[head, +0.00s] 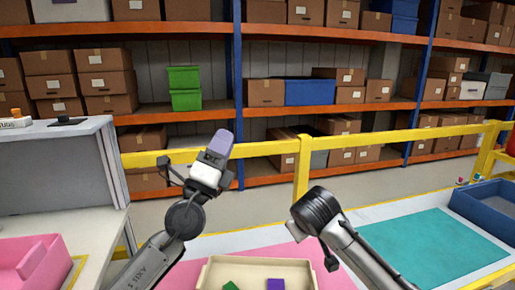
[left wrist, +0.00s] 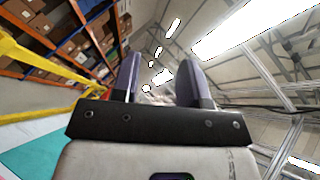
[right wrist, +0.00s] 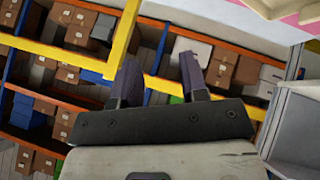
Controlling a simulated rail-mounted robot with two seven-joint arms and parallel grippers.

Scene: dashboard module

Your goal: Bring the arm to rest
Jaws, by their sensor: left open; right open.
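My left gripper (head: 219,145) is raised in the head view, with its purple-grey fingers pointing up, well above the work surface. In the left wrist view its two fingers (left wrist: 160,75) stand apart with nothing between them, facing the ceiling lights. My right arm (head: 350,240) comes in from the lower right of the head view with its dark rounded joint up; its fingers do not show clearly there. In the right wrist view the right gripper (right wrist: 160,80) is open and empty, with shelves and a yellow rail beyond it.
A cream tray (head: 215,272) holds a green block (head: 231,286) and a purple block (head: 276,284). A pink bin (head: 30,262) is at the left, a teal mat (head: 440,245) and blue bin (head: 490,208) at the right. A yellow rail (head: 270,148) stands before the shelves.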

